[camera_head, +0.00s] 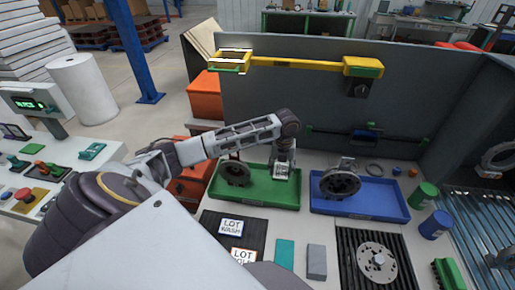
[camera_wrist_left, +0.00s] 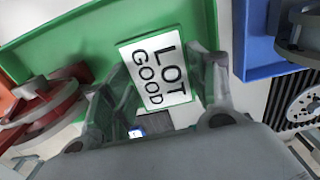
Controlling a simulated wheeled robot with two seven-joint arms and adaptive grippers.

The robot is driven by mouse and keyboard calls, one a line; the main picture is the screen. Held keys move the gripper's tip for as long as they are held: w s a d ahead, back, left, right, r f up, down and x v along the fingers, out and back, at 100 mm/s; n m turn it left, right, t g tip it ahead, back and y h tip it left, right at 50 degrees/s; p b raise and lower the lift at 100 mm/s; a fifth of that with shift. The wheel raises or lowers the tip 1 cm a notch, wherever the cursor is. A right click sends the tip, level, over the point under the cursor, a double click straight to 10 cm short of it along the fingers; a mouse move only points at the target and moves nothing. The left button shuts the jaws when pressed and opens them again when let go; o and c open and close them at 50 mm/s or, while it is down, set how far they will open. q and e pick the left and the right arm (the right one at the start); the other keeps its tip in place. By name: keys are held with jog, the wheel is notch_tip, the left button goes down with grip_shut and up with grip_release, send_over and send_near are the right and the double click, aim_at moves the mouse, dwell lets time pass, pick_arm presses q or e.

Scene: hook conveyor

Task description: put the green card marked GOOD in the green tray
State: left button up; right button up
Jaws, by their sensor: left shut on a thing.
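The card (camera_wrist_left: 157,72), white with a green edge and the words LOT GOOD, is between the fingers of my left gripper (camera_wrist_left: 165,80) in the left wrist view. My left gripper is shut on it. In the head view my left gripper (camera_head: 284,163) points down at the right part of the green tray (camera_head: 255,201), and the card (camera_head: 281,173) shows small below it. The card is over the tray; I cannot tell whether it touches the floor. The green tray (camera_wrist_left: 55,40) also fills the upper left of the wrist view. My right gripper is out of view.
A dark wheel-like part (camera_head: 235,172) stands in the green tray's left part. A blue tray (camera_head: 375,206) with another wheel part (camera_head: 340,182) is to the right. A LOT WASH card (camera_head: 231,226) and a partly hidden card (camera_head: 243,257) lie in front. A yellow arm (camera_head: 300,65) spans behind.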

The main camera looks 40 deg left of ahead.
pick_arm(q)
send_over(279, 188)
jog(key=shift+f+p, duration=0.3)
jog(key=shift+f, duration=2.85)
jog(key=shift+f, duration=0.1)
jog(key=shift+f, duration=1.75)
jog(key=shift+f, duration=0.1)
jog(key=o, duration=0.8)
jog(key=shift+o, duration=0.2)
jog(key=shift+r, duration=6.1)
